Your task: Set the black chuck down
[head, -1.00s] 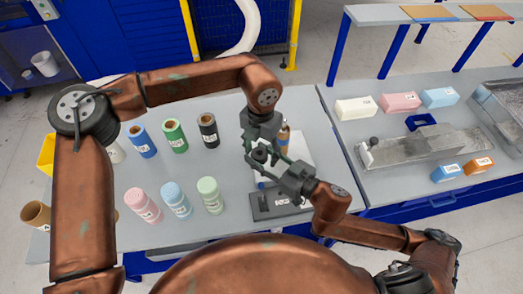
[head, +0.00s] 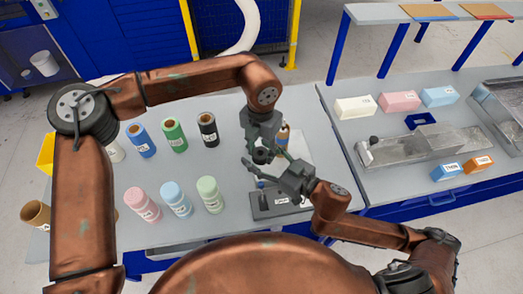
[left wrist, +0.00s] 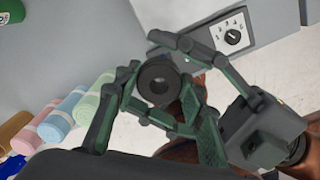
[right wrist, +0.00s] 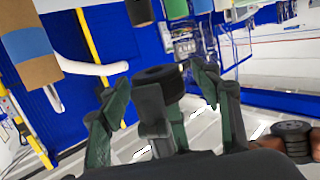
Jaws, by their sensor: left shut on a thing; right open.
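The black chuck (left wrist: 158,82) is a dark ring-shaped cylinder with a hole, held in the air between my two grippers. My left gripper (head: 263,143) comes in from above and is shut on the chuck. In the head view the chuck (head: 261,156) is small and partly covered by fingers. My right gripper (head: 268,168) is open just below and to the right of it, its fingers spread. In the right wrist view the chuck (right wrist: 158,84) shows between the spread fingers; whether they touch it is unclear.
A grey device with a dark base (head: 282,203) stands under the grippers, with a numbered dial (left wrist: 232,37). Several labelled rolls, including a green one (head: 174,136) and a pink one (head: 143,204), stand to the left. A metal fixture (head: 425,147) and coloured blocks lie right.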

